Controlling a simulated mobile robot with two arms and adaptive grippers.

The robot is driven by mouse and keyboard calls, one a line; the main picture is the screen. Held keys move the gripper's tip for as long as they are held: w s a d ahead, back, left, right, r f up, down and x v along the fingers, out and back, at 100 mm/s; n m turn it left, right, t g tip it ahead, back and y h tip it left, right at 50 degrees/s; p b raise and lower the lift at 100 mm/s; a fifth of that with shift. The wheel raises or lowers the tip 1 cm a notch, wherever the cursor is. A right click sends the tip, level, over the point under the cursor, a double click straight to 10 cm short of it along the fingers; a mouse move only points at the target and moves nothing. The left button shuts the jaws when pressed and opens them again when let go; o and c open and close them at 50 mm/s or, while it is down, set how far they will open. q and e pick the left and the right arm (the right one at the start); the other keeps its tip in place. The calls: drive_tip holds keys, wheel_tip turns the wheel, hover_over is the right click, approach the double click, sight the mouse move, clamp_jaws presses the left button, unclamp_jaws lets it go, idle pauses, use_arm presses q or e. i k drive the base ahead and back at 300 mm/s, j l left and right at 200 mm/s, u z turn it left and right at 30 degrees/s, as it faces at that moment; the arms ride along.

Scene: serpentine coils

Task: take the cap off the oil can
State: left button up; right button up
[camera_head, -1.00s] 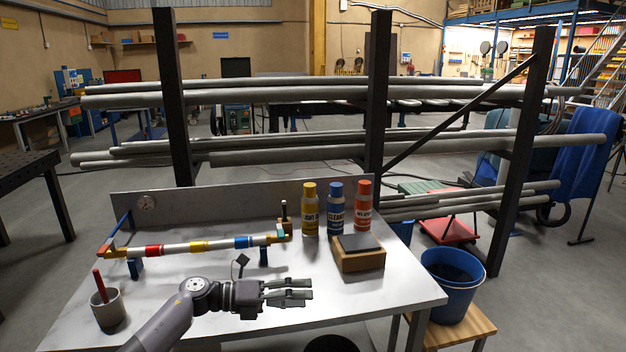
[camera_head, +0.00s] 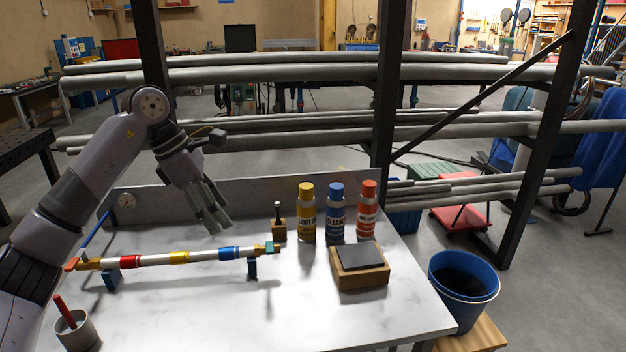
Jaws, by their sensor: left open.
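The oil can, a yellow can (camera_head: 307,220) with a label that seems to read "LIGHT OIL", stands upright at the back of the metal bench. Its yellow cap (camera_head: 306,187) is on top. My left gripper (camera_head: 216,221) is open and empty, with its fingers pointing down above the bench, to the left of the oil can and apart from it. A blue can marked "CLEANER" (camera_head: 336,219) and an orange-red can (camera_head: 367,213) stand in a row to the right of the oil can. My right gripper is out of view.
A wooden box with a dark top (camera_head: 361,270) sits in front of the cans. A striped pipe (camera_head: 200,256) lies across supports. A cup (camera_head: 75,333) holds a red stick.

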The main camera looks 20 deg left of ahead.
sight(306, 189)
drive_tip(key=i, duration=1.25)
